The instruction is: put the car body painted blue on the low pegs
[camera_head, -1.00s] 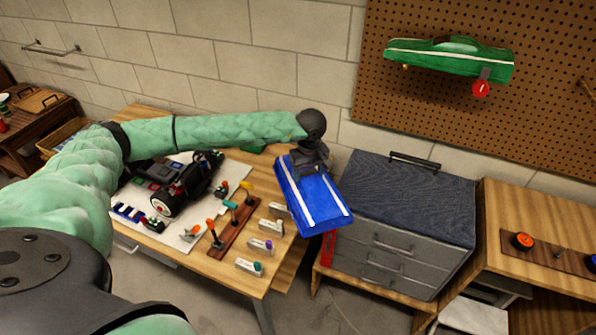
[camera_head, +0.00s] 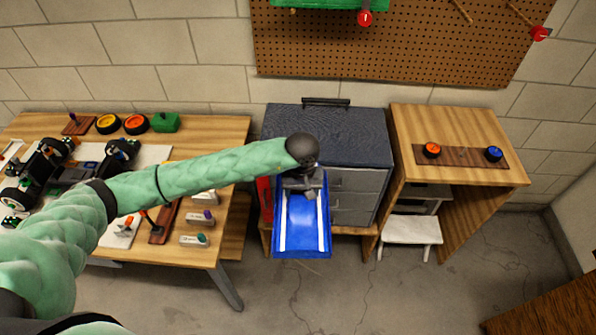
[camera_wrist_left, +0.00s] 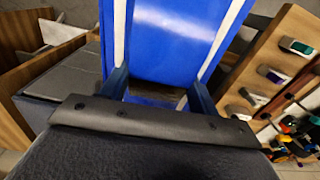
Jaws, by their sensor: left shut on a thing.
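The blue car body (camera_head: 302,228) with white stripes hangs from my left gripper (camera_head: 302,186), in front of the grey drawer cabinet. In the left wrist view my left gripper (camera_wrist_left: 160,95) is shut on the blue car body (camera_wrist_left: 172,40), which fills the top middle. The pegboard (camera_head: 400,45) is on the wall at the top. A green car body (camera_head: 320,3) on it is cut off by the top edge. Pegs with red ends (camera_head: 365,18) and bare pegs at the upper right show on the board. My right gripper is not in view.
A workbench at left (camera_head: 232,120) holds a black car chassis (camera_head: 70,170), wheels and tools. The grey drawer cabinet (camera_head: 330,135) stands below the pegboard. A wooden desk (camera_head: 440,120) at right bears a strip with orange and blue knobs. A white step stool (camera_head: 410,230) is under it.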

